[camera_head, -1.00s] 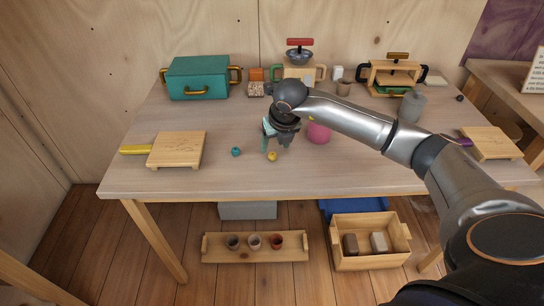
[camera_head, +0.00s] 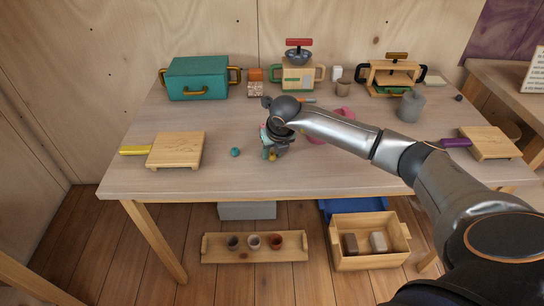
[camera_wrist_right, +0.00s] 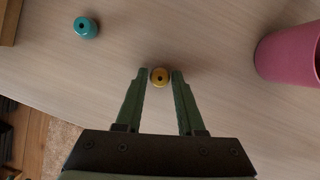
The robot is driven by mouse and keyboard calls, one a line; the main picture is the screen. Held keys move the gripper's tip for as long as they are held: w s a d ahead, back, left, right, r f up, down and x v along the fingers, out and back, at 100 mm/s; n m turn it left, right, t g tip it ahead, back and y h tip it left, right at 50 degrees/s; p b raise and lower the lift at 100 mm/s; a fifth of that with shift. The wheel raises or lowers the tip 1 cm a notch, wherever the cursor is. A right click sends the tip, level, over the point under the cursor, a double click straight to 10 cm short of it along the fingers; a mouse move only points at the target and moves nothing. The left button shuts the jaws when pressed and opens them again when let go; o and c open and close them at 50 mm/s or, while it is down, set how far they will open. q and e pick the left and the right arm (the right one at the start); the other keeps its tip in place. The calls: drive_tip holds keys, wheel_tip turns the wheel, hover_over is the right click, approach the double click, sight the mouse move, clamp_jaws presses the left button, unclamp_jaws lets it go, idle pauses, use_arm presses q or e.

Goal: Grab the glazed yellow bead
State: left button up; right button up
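The yellow bead (camera_wrist_right: 160,76) lies on the table between the tips of my right gripper (camera_wrist_right: 158,77) in the right wrist view. The fingers are apart, with a small gap visible on each side of the bead. In the head view the yellow bead (camera_head: 273,156) shows just below the right gripper (camera_head: 268,153), which partly covers it. The teal bead (camera_wrist_right: 86,27) lies on the table to the left, and it also shows in the head view (camera_head: 235,152). My left gripper is not in view.
A board with a yellow handle (camera_head: 176,149) lies to the left, and one with a purple handle (camera_head: 490,143) to the right. A teal box (camera_head: 198,78) stands at the back.

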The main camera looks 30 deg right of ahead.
clamp_jaws()
drive_tip(key=shift+r, duration=0.15)
